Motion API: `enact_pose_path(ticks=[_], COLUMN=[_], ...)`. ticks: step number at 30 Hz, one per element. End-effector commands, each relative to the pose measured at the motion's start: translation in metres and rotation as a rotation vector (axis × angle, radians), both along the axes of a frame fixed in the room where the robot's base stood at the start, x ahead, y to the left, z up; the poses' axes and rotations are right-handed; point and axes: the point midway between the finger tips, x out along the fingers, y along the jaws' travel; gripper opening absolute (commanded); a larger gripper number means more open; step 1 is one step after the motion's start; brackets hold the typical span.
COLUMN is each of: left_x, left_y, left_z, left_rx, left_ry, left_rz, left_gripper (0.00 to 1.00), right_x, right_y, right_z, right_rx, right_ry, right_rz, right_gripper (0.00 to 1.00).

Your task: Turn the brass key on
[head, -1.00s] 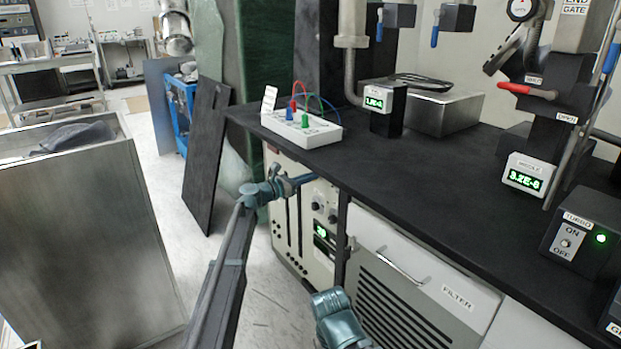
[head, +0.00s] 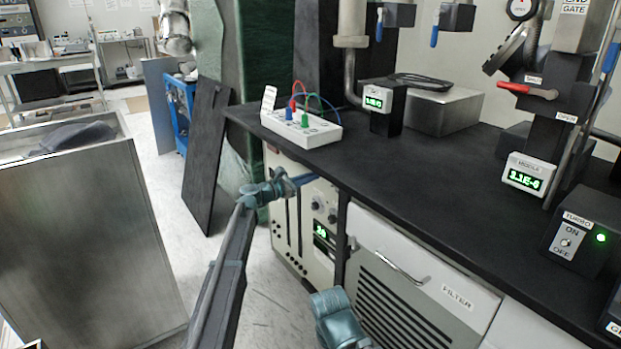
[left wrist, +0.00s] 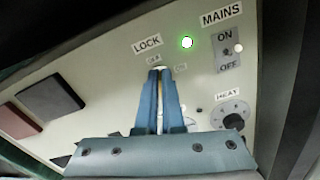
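My left gripper (head: 308,178) reaches the cream control panel (head: 290,225) under the bench. In the left wrist view its two blue fingers (left wrist: 159,78) are close together, pointing at the lock below the LOCK label (left wrist: 147,44). A thin brass-coloured strip of the brass key (left wrist: 160,105) shows between the fingers, which appear shut on it. Most of the key and the lock is hidden by the fingers, so I cannot read the key's angle. A green lamp (left wrist: 187,42) glows right of the LOCK label.
Right of the fingers are the MAINS switch (left wrist: 228,49) and the HEAT knob (left wrist: 231,114). The black bench top (head: 420,180) overhangs the panel. A filter drawer (head: 420,270) stands to its right. A grey metal bin (head: 85,240) is at the left, with open floor between.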

Motion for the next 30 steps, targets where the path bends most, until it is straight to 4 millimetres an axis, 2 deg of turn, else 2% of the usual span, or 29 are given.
enact_pose_path(ticks=[30], left_x=[-0.0063], left_y=[-0.0039], left_z=[-0.0071], left_rx=[0.561], left_ry=[-0.771], left_rz=[-0.002], left_gripper=[0.00], right_x=[0.0000], right_y=[0.0002], right_z=[-0.0069], right_rx=[0.001], right_ry=[0.000], right_rz=[0.001], right_gripper=[0.50])
